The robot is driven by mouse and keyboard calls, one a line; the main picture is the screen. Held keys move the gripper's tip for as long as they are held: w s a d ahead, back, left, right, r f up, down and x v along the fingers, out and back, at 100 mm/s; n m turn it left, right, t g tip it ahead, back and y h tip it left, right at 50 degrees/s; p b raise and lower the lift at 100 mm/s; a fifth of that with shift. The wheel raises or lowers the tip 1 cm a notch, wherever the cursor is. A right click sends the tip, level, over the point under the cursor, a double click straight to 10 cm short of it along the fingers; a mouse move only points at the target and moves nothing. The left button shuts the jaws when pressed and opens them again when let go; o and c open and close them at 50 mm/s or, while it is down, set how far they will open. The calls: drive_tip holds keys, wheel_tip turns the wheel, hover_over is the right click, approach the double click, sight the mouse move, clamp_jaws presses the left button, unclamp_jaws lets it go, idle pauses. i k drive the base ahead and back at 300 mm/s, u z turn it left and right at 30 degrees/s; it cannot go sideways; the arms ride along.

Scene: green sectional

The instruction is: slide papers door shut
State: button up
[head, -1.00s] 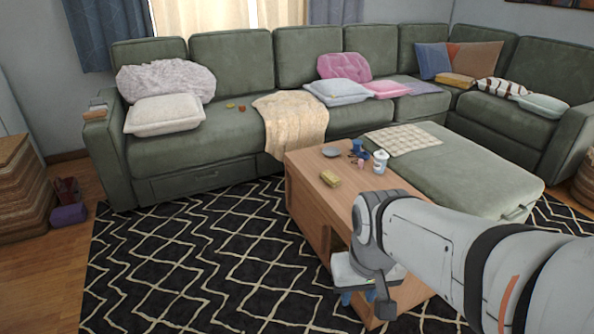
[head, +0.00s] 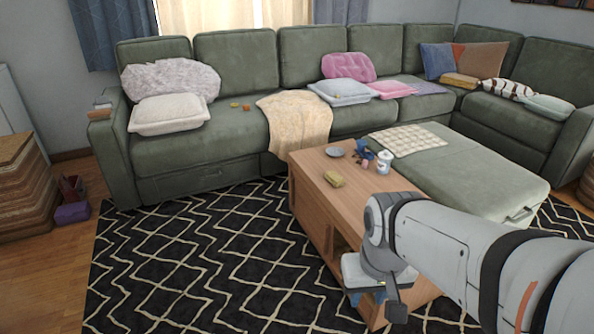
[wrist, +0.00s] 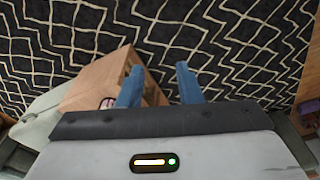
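The wooden coffee table (head: 310,161) stands on the patterned rug in front of the green sofa. Its long side has open space below the top. In the wrist view the table (wrist: 97,78) shows at the left, with an opening and a small pinkish thing (wrist: 108,102) inside. I cannot clearly make out a door panel or papers. My gripper (wrist: 159,68) has its two blue fingers spread with nothing between them. The right finger is clear of the table over the rug; the left overlaps the table in view. In the head view my arm hides the table's near end.
A yellow-brown block (head: 334,179), a plate (head: 334,152) and a white lidded cup (head: 384,162) are on the tabletop. A green ottoman (head: 470,175) stands right of the table. The rug (head: 200,260) left of the table is clear. A purple box (head: 72,213) is on the floor.

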sight(319, 225)
drive_tip(key=u, duration=0.55)
drive_tip(key=i, duration=1.65)
drive_tip(key=z, duration=0.5)
